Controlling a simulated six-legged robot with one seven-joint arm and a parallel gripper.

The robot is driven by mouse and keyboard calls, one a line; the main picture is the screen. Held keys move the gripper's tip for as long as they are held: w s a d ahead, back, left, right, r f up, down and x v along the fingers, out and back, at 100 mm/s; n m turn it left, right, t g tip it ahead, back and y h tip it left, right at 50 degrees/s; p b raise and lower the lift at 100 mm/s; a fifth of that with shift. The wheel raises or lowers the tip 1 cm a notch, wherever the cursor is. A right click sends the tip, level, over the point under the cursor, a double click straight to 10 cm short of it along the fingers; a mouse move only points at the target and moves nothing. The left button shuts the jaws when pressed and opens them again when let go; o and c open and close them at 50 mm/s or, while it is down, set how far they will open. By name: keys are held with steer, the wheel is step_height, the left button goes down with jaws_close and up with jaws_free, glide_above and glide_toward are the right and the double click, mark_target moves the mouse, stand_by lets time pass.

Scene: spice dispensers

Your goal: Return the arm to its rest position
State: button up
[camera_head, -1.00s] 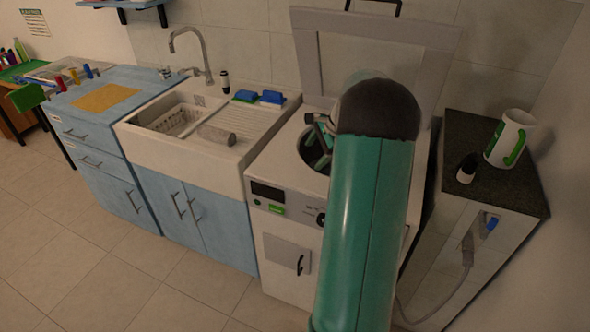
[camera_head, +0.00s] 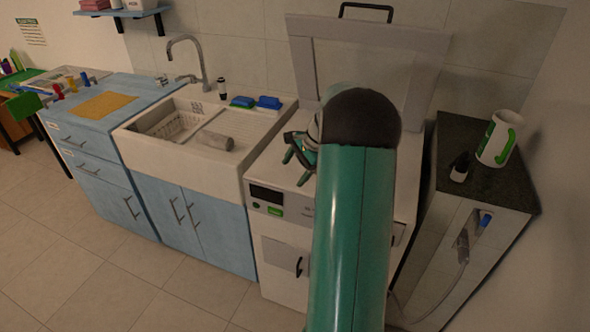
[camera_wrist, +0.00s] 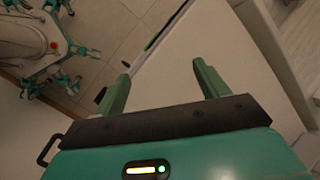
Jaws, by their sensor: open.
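My gripper (camera_head: 301,166) is open and empty, just left of my green arm in the head view. It hangs over the white appliance (camera_head: 268,166) with the raised lid (camera_head: 422,75). In the wrist view my gripper (camera_wrist: 160,88) shows two green fingers spread apart, with nothing between them. The pale top of the appliance lies beyond the fingers. My arm hides much of the appliance and its opening.
A white sink (camera_head: 150,160) with a grey cylinder (camera_head: 215,140) and blue sponges (camera_head: 268,102) is to the left. A dark-topped cabinet (camera_head: 510,190) with a mug (camera_head: 500,138) and small bottle (camera_head: 460,168) stands right. The tiled floor in front is clear.

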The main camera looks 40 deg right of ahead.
stand_by(0.3)
steer(key=s+a+r+n+h, duration=0.15)
steer(key=a+r+n, duration=0.45)
steer(key=a, duration=0.6)
steer(key=s+a+r+n+h, duration=0.15)
steer(key=a+r+n, duration=0.25)
steer(key=a+r, duration=0.6)
steer(key=s+a+n+t, duration=0.1)
steer(key=s+a+n, duration=0.9)
steer(key=s+a, duration=0.6)
steer(key=shift+s+a, duration=0.25)
steer(key=shift+s, duration=0.2)
